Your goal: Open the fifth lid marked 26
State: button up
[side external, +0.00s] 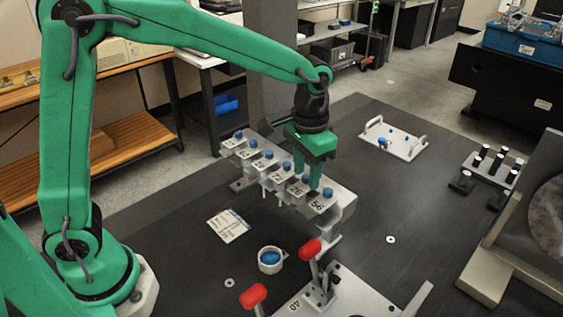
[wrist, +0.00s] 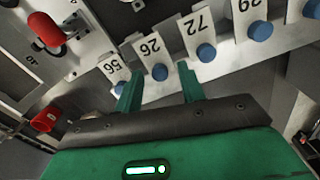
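A row of light grey lids, each with a number and a blue knob, runs along a metal rack (side external: 342,207). The lid marked 26 (wrist: 149,46) is second from the right end in the side view, beside the end lid 56 (side external: 319,204). Its blue knob (wrist: 159,72) shows between my finger tips in the wrist view. My gripper (side external: 309,182) points down over this end of the rack, and its open fingers partly hide lid 26 in the side view. In the wrist view my gripper (wrist: 158,74) has a finger either side of the knob, with gaps showing. I cannot tell the exact height.
Lid 72 (wrist: 197,27) adjoins lid 26. Red-handled clamps (side external: 310,249) stand in front of the rack. A white cup with a blue top (side external: 270,259) and a printed card (side external: 228,225) lie on the dark table. A white tray with handles (side external: 397,143) is behind.

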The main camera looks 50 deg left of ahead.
grip_shut()
jog(key=shift+w, duration=2.2)
grip_release()
